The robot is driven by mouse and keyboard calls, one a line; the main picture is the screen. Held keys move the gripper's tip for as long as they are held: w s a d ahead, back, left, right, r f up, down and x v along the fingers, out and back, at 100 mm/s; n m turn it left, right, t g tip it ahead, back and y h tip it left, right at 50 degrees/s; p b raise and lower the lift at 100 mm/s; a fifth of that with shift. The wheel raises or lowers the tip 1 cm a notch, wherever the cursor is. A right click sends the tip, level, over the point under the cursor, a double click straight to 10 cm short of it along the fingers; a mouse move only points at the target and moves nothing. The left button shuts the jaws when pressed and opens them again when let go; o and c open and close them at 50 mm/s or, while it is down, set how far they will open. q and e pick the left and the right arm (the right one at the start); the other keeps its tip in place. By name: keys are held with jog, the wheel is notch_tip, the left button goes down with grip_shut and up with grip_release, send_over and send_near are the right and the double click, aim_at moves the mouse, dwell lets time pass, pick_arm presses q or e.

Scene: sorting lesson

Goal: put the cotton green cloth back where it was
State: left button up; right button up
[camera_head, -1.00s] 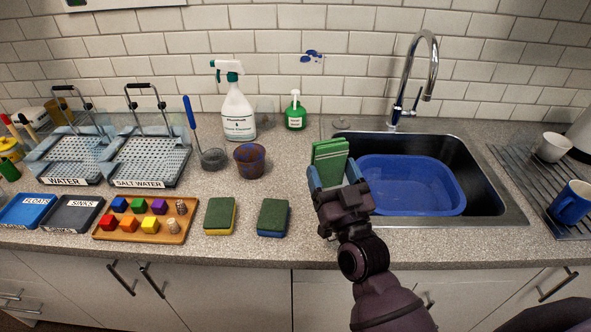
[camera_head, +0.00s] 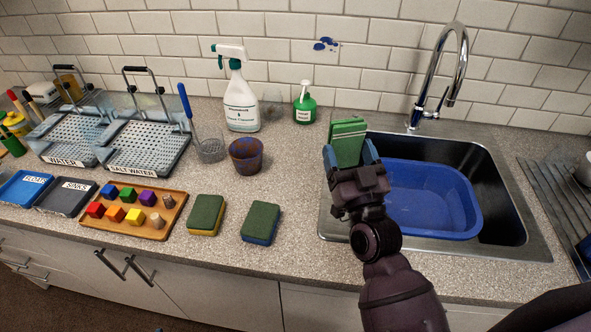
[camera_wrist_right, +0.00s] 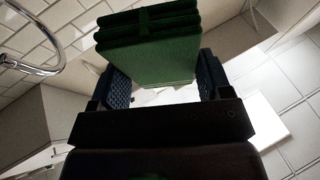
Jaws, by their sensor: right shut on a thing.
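The green cloth (camera_head: 347,142) is a folded stack held upright in my right gripper (camera_head: 354,158), above the left rim of the sink. The right wrist view shows the folded green cloth (camera_wrist_right: 150,45) between the two finger pads of the right gripper (camera_wrist_right: 165,90). The gripper is shut on it. The cloth's lower part is hidden by the fingers in the head view. My left gripper is not in view.
A blue basin (camera_head: 430,205) sits in the sink (camera_head: 500,180) on the right. Two sponges lie on the counter, one green-yellow (camera_head: 206,214) and one green-blue (camera_head: 261,222). A brown cup (camera_head: 246,156), spray bottle (camera_head: 239,100) and green soap bottle (camera_head: 305,105) stand behind.

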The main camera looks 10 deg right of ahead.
jog(key=w+a+f+n+g+y, duration=0.2)
jog(key=w+a+n+g+y, duration=0.75)
jog(key=w+a+g, duration=0.4)
notch_tip(320, 180, up, 6)
jog(key=n+g+h+b, duration=0.2)
jog(key=n+g+h, duration=0.25)
jog(key=g, duration=0.25)
send_over(288, 174)
jog(key=d, duration=0.1)
jog(key=shift+h, duration=0.4)
jog(key=f, duration=1.9)
jog(key=shift+s+d+f, duration=0.1)
jog(key=shift+s+f, duration=0.2)
jog(key=shift+s, duration=0.05)
jog(key=o, duration=1)
jog(key=shift+r, duration=0.1)
jog(key=v, duration=1.2)
